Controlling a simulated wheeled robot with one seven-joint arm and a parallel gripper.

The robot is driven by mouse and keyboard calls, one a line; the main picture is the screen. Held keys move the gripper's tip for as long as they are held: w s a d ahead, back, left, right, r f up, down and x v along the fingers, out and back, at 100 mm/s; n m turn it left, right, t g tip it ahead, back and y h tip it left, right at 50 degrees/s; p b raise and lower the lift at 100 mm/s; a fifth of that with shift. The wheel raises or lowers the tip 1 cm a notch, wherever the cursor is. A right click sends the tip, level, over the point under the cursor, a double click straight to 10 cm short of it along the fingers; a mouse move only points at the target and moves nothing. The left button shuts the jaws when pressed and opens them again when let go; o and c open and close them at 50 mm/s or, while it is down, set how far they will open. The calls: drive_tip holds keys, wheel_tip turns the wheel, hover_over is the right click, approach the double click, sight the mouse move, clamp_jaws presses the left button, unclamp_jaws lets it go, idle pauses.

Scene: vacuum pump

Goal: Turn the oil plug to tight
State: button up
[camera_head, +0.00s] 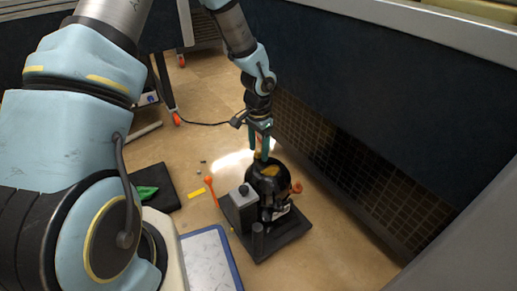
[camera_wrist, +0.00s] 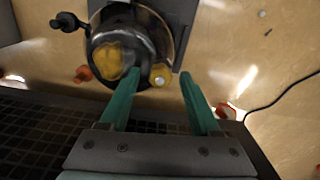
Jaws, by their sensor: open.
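The vacuum pump (camera_head: 266,190) is a dark, shiny round body on a black base plate (camera_head: 290,229), with a grey box beside it. In the wrist view the pump body (camera_wrist: 130,35) shows a yellowish patch through its top. A small round yellow cap (camera_wrist: 160,75) at its rim looks like the oil plug; its turn position cannot be read. My gripper (camera_head: 259,152) points down over the pump with its green fingers apart. In the wrist view my gripper (camera_wrist: 159,78) has one finger on each side of the cap; contact cannot be seen.
An orange knob (camera_head: 297,187) sticks out at the pump's right, and an orange-ended handle (camera_head: 209,181) stands at the left. A blue-rimmed tray (camera_head: 233,267) and a black mat with a green cloth (camera_head: 145,192) lie to the left. A grille wall (camera_head: 360,175) stands close on the right.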

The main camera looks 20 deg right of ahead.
drive_tip(key=shift+c, duration=0.3)
clamp_jaws()
drive_tip(key=shift+r+m+p, duration=0.1)
drive_tip(key=shift+m+p, duration=0.2)
drive_tip(key=shift+p, duration=0.25)
drive_tip(key=m+p, duration=0.1)
drive_tip(key=p, duration=0.1)
drive_tip(key=shift+r+m+p, duration=0.2)
drive_tip(key=shift+m+p, duration=0.2)
drive_tip(key=m+p, duration=0.5)
drive_tip(key=p, duration=0.1)
drive_tip(key=m+p, duration=0.5)
drive_tip(key=shift+f+m, duration=0.1)
drive_tip(key=shift+m, duration=0.2)
drive_tip(key=shift+f+m+p, duration=0.15)
drive_tip(key=shift+m+p, duration=0.9)
drive_tip(key=shift+m, duration=0.45)
